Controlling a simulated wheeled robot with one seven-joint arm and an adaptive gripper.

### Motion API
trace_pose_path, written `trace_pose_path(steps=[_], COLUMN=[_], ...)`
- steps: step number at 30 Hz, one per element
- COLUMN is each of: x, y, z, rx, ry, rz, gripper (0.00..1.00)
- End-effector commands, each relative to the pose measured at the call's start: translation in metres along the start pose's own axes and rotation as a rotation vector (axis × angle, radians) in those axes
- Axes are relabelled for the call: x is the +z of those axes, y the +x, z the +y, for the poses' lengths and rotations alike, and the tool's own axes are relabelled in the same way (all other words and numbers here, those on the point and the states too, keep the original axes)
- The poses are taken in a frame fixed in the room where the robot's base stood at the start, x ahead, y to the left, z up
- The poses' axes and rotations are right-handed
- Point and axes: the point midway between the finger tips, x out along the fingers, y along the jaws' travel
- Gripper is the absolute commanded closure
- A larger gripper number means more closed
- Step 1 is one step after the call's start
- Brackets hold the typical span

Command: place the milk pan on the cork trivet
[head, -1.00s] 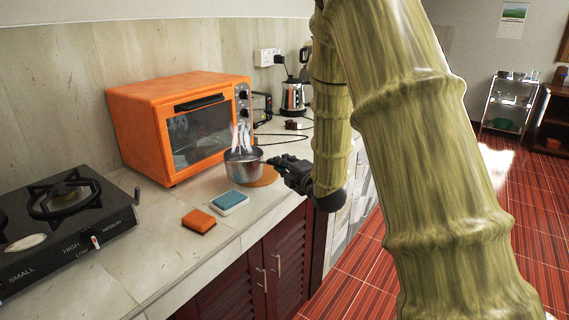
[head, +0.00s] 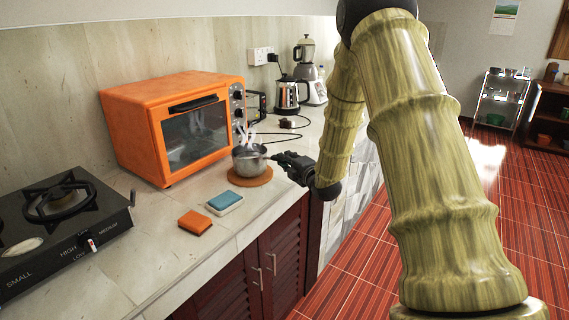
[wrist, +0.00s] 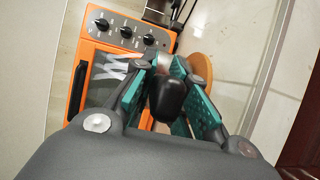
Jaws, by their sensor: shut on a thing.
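The small metal milk pan (head: 249,162) is upright over the round cork trivet (head: 262,180), in front of the orange oven. Its base looks roughly centred on the trivet; I cannot tell whether it touches or hovers just above. White wisps or strips show at the pan's top. My gripper (head: 277,158) is to the pan's right, shut on its handle. In the wrist view the dark handle (wrist: 170,98) lies between the teal finger pads of my gripper (wrist: 168,88). Most of the pan is hidden there, and the trivet's edge (wrist: 202,66) shows beyond the fingers.
The orange toaster oven (head: 172,120) stands close behind the pan. A blue sponge (head: 225,202) and an orange one (head: 195,221) lie in front. A gas stove (head: 65,215) is at left. A kettle (head: 288,95) and blender (head: 312,75) stand farther back.

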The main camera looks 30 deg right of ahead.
Motion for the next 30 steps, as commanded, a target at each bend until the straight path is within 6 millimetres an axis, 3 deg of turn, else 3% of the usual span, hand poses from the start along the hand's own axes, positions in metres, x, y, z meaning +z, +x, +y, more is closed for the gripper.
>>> trace_pose_path(steps=[14,15,18,30], x=[-0.001,-0.001,-0.001,0.000], y=[0.001,0.001,0.001,0.000], z=[-0.012,-0.013,-0.013,-0.009], rx=[0.003,0.000,0.000,0.001], ry=[-0.001,-0.001,0.000,0.000], rz=[0.000,-0.001,-0.001,0.000], gripper=[1.00,0.82,0.64,0.64])
